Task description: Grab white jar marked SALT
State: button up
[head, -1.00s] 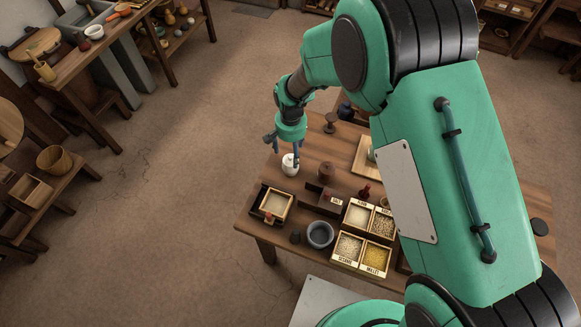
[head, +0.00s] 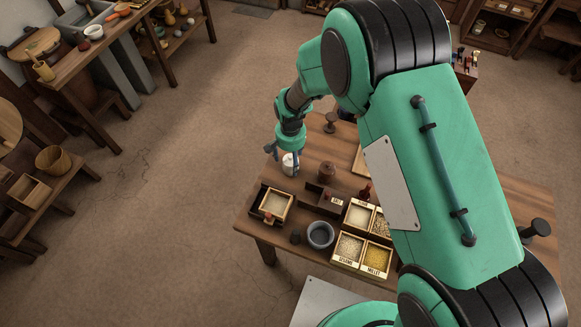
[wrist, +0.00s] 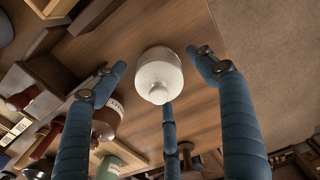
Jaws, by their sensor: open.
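The white jar (head: 289,165) stands upright on the wooden table (head: 408,170), near its left edge. It also shows in the wrist view (wrist: 158,75), with a rounded top and a small knob; no SALT lettering is legible. My gripper (head: 281,156) is just above and around the jar in the head view, its fingers pointing down. In the wrist view, my gripper (wrist: 162,75) has its blue fingers spread, with the jar between their tips and a gap on either side. It is open and holds nothing.
A brown jar (head: 327,171) stands right of the white jar. A wooden box of pale grain (head: 275,204), a grey bowl (head: 320,235) and labelled grain boxes (head: 362,252) are nearer the front. Bare floor lies left of the table.

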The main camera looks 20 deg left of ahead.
jog(key=shift+f, duration=0.1)
jog(key=shift+c, duration=0.2)
jog(key=c, duration=1.5)
jog(key=shift+c, duration=0.2)
jog(key=shift+r+p, duration=0.8)
jog(key=shift+r, duration=4.25)
